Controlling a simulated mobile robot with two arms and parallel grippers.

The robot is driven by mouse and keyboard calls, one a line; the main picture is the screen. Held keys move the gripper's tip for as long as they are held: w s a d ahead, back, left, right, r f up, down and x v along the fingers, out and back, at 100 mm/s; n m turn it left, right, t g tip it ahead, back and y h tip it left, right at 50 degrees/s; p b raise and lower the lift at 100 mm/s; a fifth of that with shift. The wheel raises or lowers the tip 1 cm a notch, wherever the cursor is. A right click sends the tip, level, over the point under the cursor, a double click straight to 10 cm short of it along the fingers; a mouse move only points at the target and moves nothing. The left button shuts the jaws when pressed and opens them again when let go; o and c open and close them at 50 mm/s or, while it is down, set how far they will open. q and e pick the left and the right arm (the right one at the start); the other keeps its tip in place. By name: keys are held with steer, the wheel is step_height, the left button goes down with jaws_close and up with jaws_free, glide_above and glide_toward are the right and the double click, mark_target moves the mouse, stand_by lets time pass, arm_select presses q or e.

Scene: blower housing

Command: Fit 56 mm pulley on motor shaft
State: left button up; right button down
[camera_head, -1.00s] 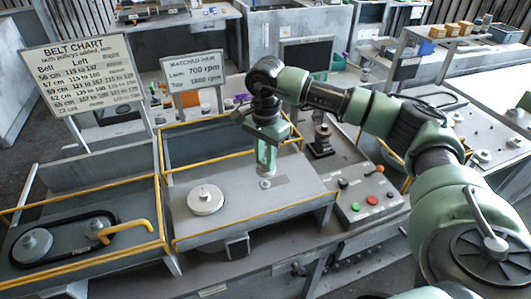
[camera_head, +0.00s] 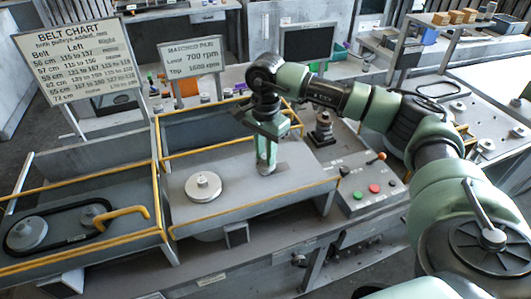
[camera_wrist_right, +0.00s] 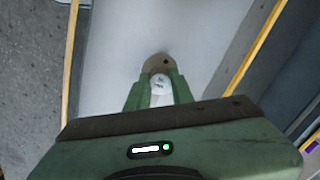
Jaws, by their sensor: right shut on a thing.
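My right gripper (camera_head: 266,168) points down over the right part of the grey blower housing deck (camera_head: 235,190). It is shut on a small pale round piece (camera_wrist_right: 160,85), likely the pulley's hub. A tan-grey disc (camera_wrist_right: 157,64) shows just beyond the fingertips in the right wrist view. Whether the pulley touches the deck, and whether the motor shaft is inside it, I cannot tell; the shaft is hidden. A larger light-grey pulley (camera_head: 203,186) sits on the deck to the left of the gripper. My left gripper is not in view.
Yellow-edged rails (camera_head: 255,205) border the deck. To the left, another housing holds a belt on two pulleys (camera_head: 27,233) and a yellow handle (camera_head: 124,213). A button panel (camera_head: 368,187) stands to the right. A belt chart (camera_head: 83,57) and an rpm sign (camera_head: 189,57) stand behind.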

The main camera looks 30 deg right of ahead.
steer(key=shift+f, duration=0.15)
stand_by(0.8)
steer(key=shift+f+b, duration=0.1)
steer(key=shift+b, duration=0.25)
steer(key=shift+f+b, duration=0.4)
steer(key=shift+f, duration=0.25)
steer(key=shift+f+b, duration=0.25)
steer(key=shift+b, duration=0.25)
steer(key=c, duration=1.1)
jaws_free()
steer(key=shift+c, duration=0.2)
steer(key=shift+r, duration=0.15)
